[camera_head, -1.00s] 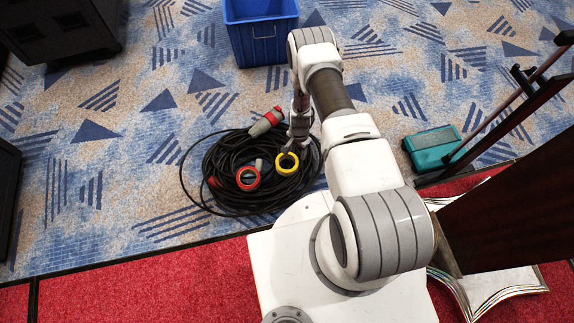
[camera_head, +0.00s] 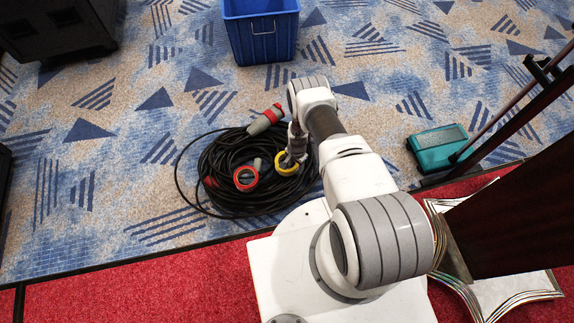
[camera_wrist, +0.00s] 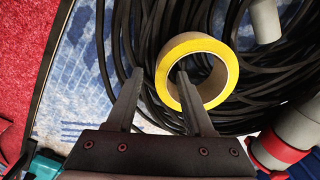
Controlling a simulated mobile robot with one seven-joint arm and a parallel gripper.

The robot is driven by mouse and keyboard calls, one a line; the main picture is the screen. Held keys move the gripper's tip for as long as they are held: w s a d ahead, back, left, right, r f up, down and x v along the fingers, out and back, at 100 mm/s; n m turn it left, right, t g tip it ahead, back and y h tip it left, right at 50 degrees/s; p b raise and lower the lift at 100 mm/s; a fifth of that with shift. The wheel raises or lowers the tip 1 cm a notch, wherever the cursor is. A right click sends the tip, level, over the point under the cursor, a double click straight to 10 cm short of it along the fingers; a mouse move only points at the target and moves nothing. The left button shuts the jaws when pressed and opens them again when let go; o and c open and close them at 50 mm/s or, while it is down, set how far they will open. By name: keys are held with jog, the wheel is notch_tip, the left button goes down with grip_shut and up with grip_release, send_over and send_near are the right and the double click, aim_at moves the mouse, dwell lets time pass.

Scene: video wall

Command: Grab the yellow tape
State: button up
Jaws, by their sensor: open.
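The yellow tape (camera_head: 283,171) is a roll lying on a coil of black cable in the head view. In the wrist view, the yellow tape (camera_wrist: 229,75) shows as a ring with a pale inner face. My gripper (camera_wrist: 160,76) is open. Its right fingertip is seen inside the ring's hole and its left fingertip outside the ring, so the ring's left wall shows between them. I cannot tell whether either finger touches the tape. In the head view, my gripper (camera_head: 291,158) is partly hidden at the tape.
A blue bin (camera_head: 262,38) stands behind. A teal box (camera_head: 437,148) is at the right. Patterned carpet to the left is clear.

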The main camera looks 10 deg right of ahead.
notch_tip(320, 180, down, 2)
jog(key=shift+f+b, duration=0.2)
jog(key=shift+b, duration=0.15)
grip_shut()
jog(key=shift+w, duration=0.1)
dwell(1.1)
